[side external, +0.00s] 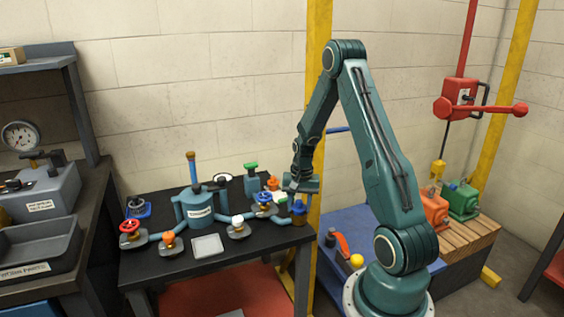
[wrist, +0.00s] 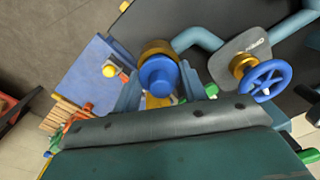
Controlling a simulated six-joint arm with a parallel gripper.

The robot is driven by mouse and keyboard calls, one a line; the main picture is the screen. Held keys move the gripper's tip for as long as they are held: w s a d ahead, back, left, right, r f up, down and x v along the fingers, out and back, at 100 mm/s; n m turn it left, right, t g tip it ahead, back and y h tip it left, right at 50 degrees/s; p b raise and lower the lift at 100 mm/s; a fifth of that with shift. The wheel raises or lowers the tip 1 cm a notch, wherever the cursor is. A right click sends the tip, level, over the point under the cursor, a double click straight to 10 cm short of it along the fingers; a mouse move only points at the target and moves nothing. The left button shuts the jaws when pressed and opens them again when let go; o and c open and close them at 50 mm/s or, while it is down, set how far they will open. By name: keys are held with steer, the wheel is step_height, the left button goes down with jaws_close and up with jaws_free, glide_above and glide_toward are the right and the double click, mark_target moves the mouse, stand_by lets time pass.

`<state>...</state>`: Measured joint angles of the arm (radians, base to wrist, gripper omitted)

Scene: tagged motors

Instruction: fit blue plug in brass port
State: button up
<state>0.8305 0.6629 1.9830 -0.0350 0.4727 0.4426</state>
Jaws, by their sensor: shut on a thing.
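The blue plug (wrist: 158,76) is between the two fingers of my gripper (wrist: 160,92) in the wrist view. In the side view the plug (side external: 299,207) shows just below my gripper (side external: 300,190), at the table's right edge. The brass port (wrist: 156,47) shows as a ring around and behind the plug's far side in the wrist view. In the side view the brass port (side external: 300,219) is small, directly under the plug. The plug looks roughly lined up with the port. I cannot tell how deep it sits, since the plug and gripper hide the opening.
A blue handwheel valve (wrist: 265,80) stands close to the right of the port in the wrist view. The black table (side external: 215,274) also holds a teal tank (side external: 200,208), a red handwheel (side external: 130,227) and a grey tray (side external: 207,246). A blue platform (side external: 345,225) lies to the right.

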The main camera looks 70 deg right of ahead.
steer(key=shift+s+a+f, duration=0.1)
steer(key=shift+f, duration=0.6)
steer(key=shift+s+a+f, duration=0.1)
steer(key=shift+f, duration=0.6)
steer(key=o, duration=0.9)
steer(key=shift+o, duration=0.8)
steer(key=shift+s+d, duration=0.1)
steer(key=shift+r, duration=0.2)
steer(key=shift+d+r, duration=0.15)
steer(key=shift+r, duration=1)
steer(key=shift+w+r, duration=0.15)
steer(key=shift+r, duration=0.4)
steer(key=shift+w+r, duration=0.15)
steer(key=shift+r, duration=2.55)
